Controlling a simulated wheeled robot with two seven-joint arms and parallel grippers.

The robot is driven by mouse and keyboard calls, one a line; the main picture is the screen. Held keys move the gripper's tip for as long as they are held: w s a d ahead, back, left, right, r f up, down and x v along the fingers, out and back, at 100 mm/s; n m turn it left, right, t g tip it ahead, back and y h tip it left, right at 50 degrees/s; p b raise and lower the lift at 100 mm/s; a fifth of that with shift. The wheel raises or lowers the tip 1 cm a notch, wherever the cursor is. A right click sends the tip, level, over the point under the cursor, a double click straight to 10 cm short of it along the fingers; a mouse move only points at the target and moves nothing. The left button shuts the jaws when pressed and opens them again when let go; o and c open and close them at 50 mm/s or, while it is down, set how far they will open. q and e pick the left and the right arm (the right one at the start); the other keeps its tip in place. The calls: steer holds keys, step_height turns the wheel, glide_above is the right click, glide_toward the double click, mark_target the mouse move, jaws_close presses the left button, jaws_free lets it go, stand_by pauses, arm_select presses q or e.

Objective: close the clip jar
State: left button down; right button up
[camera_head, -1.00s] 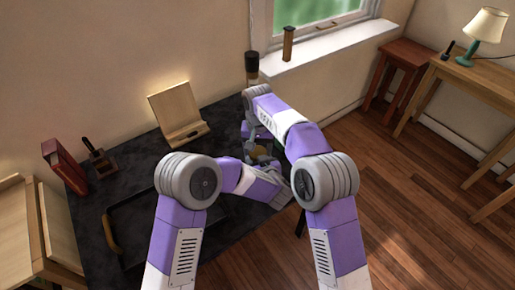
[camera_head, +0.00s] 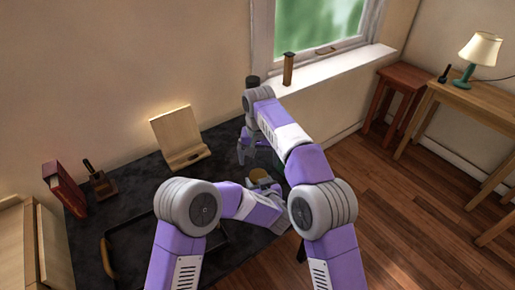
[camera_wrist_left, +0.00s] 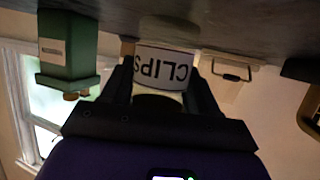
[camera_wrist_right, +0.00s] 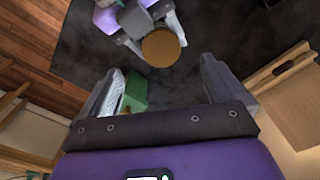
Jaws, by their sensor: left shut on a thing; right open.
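The clip jar stands on the dark tabletop. In the left wrist view, its white label (camera_wrist_left: 162,65) reads CLIPS upside down. My left gripper (camera_wrist_left: 160,82) is shut on the jar, one finger on each side. The jar's round tan top (camera_wrist_right: 161,46) shows in the right wrist view and between my arms in the head view (camera_head: 259,176). I cannot tell whether this is a seated lid or the contents. My right gripper (camera_wrist_right: 162,75) is open and empty, apart from the jar; it also shows in the head view (camera_head: 257,146).
A green box (camera_wrist_left: 68,50) with a label stands near the jar. A wooden book stand (camera_head: 178,135), a red book (camera_head: 64,187), a small brush holder (camera_head: 101,182) and a black tray (camera_head: 150,245) share the dark table (camera_head: 135,185). A window sill lies behind.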

arm_select(q)
steer(key=shift+d, duration=0.1)
arm_select(e)
steer(key=shift+s+a+r, duration=0.1)
steer(key=shift+a+r, duration=0.05)
steer(key=shift+r, duration=2.2)
arm_select(q)
steer(key=shift+c, duration=1)
jaws_free()
steer(key=shift+f, duration=0.1)
steer(key=shift+s, duration=0.1)
steer(key=p+v, duration=0.2)
steer(key=v, duration=0.4)
steer(key=shift+s+d+r, duration=0.15)
steer(key=shift+s+r, duration=0.15)
steer(key=shift+s+r+p, duration=0.1)
steer(key=shift+s+p, duration=0.2)
steer(key=shift+s, duration=0.05)
arm_select(e)
step_height(320, 180, up, 3)
steer(key=shift+f, duration=0.2)
